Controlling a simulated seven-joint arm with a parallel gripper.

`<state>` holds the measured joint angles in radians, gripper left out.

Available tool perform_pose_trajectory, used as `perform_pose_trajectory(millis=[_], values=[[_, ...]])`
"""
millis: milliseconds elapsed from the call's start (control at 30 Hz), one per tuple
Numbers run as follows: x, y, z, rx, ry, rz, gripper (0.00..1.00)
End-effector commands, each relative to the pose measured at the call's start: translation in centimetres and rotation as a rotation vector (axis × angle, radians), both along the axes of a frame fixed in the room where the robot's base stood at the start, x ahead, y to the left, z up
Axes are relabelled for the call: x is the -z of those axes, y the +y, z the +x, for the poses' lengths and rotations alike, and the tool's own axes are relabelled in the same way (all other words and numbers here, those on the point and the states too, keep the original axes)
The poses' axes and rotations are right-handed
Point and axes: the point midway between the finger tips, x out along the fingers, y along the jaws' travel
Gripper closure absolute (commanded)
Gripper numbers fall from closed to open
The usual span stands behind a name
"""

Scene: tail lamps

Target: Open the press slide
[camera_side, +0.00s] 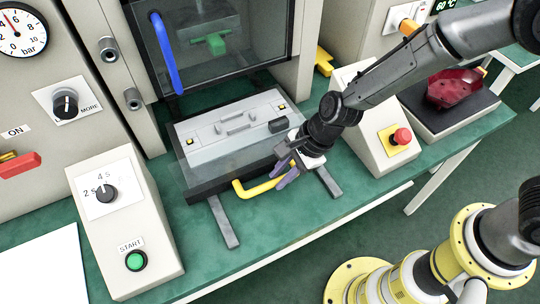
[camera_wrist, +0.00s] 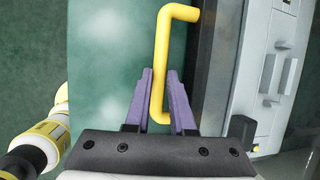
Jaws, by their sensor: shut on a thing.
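The press slide (camera_side: 225,137) is a light grey plate on a dark base, drawn out in front of the press on two grey rails. Its yellow handle (camera_side: 250,187) sticks out from the front edge. In the wrist view the handle (camera_wrist: 161,60) runs between the purple fingers, and the slide (camera_wrist: 268,70) is at the right. My gripper (camera_side: 287,172) is at the right end of the handle in the side view. It is shut on the handle; in the wrist view the fingers (camera_wrist: 160,100) stand on either side of it.
A blue-handled clear door (camera_side: 165,55) is on the press behind the slide. A start button box (camera_side: 135,260) stands at left, an emergency-stop box (camera_side: 400,137) at right. A red lamp (camera_side: 454,89) rests on a dark block (camera_side: 450,112). Green table surface is clear in front.

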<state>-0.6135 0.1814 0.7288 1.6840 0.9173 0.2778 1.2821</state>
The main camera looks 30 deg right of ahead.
Motion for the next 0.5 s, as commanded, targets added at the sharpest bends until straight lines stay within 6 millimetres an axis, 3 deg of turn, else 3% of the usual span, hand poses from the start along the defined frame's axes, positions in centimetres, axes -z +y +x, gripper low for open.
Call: perform_pose_trajectory(millis=[233, 500], values=[[-0.3, 0.3, -5.6, -0.007, -0.001, 0.005, 1.0], [-0.2, 0.2, -7.9, -0.003, -0.002, 0.004, 1.0]])
